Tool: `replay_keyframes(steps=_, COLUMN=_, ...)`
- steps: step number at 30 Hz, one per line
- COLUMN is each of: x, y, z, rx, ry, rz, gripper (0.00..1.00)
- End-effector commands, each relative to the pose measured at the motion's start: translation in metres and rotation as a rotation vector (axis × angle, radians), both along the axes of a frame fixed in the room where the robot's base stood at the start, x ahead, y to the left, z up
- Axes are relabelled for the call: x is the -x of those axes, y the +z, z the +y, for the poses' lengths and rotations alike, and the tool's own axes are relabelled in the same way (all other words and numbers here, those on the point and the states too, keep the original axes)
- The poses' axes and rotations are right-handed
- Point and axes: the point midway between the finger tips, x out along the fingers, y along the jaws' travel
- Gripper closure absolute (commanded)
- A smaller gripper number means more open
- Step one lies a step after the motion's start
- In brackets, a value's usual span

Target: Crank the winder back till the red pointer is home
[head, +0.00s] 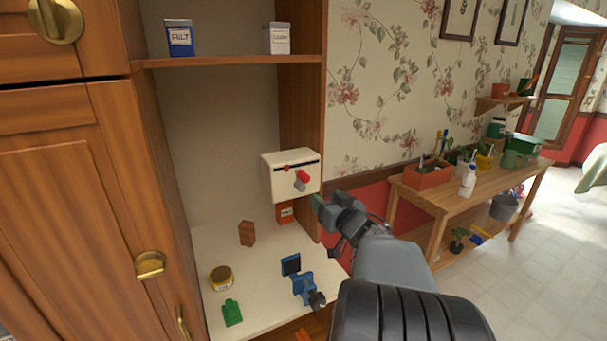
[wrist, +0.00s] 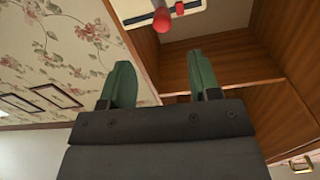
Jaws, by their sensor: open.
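The winder is a white box (head: 290,180) on the right side wall of the cupboard niche. A dark slot runs across its front, with a small red pointer (head: 286,168) toward the slot's left end. A crank with a red knob (head: 303,175) and a grey part sticks out below the slot. In the wrist view the red knob (wrist: 163,22) shows at the top, beyond my fingertips. My gripper (wrist: 162,80) is open and empty, its green fingers apart. In the head view my gripper (head: 322,208) is right of and below the box, apart from it.
Below, the white counter (head: 245,285) holds a brown block (head: 246,233), a yellow jar (head: 221,277), a green item (head: 232,312) and a blue clamp-like tool (head: 304,287). An orange box (head: 286,212) stands under the winder. A shelf (head: 230,61) runs above.

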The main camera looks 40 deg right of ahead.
Motion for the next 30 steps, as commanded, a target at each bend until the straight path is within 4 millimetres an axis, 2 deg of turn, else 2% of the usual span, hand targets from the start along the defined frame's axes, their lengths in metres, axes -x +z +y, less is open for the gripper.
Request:
replay_keyframes(steps=5, x=-0.01, y=0.003, z=-0.004, rx=-0.01, ry=0.029, rz=-0.016, gripper=0.44)
replay_keyframes(steps=21, x=-0.105, y=0.003, z=-0.017, rx=-0.01, ry=0.029, rz=-0.015, gripper=0.44)
replay_keyframes(steps=30, x=-0.131, y=0.003, z=-0.02, rx=-0.008, ry=0.027, rz=-0.017, gripper=0.44)
